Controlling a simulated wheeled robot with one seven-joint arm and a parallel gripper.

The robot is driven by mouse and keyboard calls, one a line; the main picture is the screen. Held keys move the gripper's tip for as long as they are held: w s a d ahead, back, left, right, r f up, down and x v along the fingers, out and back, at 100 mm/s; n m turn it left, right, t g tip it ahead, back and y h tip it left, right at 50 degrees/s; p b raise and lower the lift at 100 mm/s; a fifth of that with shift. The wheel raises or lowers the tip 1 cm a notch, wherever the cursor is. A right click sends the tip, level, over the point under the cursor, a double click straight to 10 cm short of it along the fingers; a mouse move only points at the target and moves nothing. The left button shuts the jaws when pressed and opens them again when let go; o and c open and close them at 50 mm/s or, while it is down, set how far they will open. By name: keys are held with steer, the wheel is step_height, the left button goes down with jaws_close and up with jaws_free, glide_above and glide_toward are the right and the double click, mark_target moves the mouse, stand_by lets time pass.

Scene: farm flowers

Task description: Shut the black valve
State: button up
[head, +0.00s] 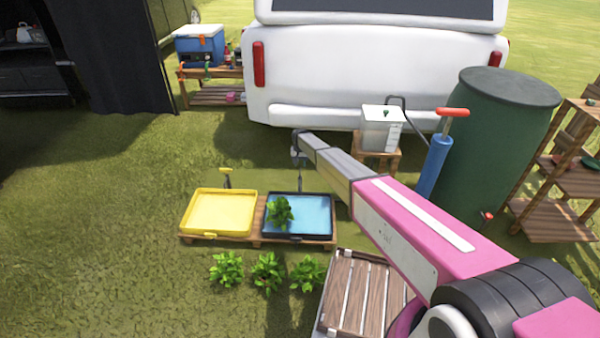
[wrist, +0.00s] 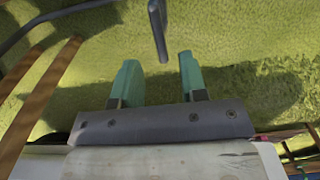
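The blue tray with a dark rim (head: 330,215) sits on a low wooden pallet, with water and a green plant in it. A thin dark upright post (head: 300,180) stands behind this tray, and my gripper (head: 298,156) is at its top, partly hiding it. In the wrist view, my gripper (wrist: 159,70) is open, with two green fingers apart and nothing between them. A dark bar, apparently the black valve's handle (wrist: 158,32), lies just beyond the fingertips, roughly in line with the gap. I cannot tell whether it touches a finger or how far the valve is turned.
Several plants (head: 267,272) sit in front. A white container (head: 381,128) on a wooden stand, a blue pump (head: 434,167) and a green barrel (head: 497,150) stand to the right. Grass is clear at left.

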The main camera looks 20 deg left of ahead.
mark_target(300, 171)
step_height(300, 171, down, 6)
stand_by(0.4)
jaws_close()
